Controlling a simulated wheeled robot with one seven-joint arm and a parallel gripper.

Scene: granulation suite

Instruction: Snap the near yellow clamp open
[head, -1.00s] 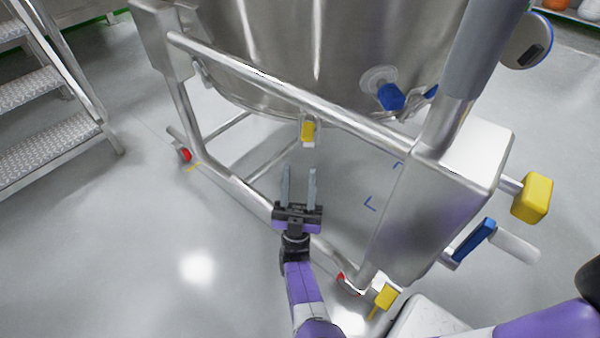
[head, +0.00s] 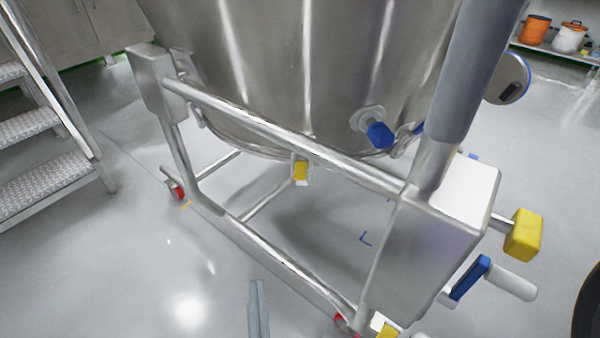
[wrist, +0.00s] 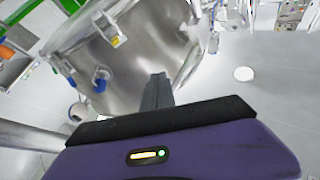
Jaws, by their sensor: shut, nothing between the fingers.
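A small yellow clamp (head: 300,171) hangs at the lower rim of the steel vessel (head: 290,60), just behind the frame's upper rail. My gripper (head: 258,290) is low in the head view, its two grey fingers together with nothing between them. It is well below the clamp in the picture and apart from it. In the wrist view my gripper's fingers (wrist: 157,88) are together in front of the vessel (wrist: 130,55). A yellow part (wrist: 116,41) shows on the vessel there; I cannot tell whether it is the same clamp.
The frame's upper rail (head: 270,128) crosses in front of the vessel. A blue-capped valve (head: 379,134) is right of the clamp. A yellow knob (head: 523,235) and a blue-handled lever (head: 470,277) stick out at right. Metal steps (head: 45,150) stand at left. Floor between is clear.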

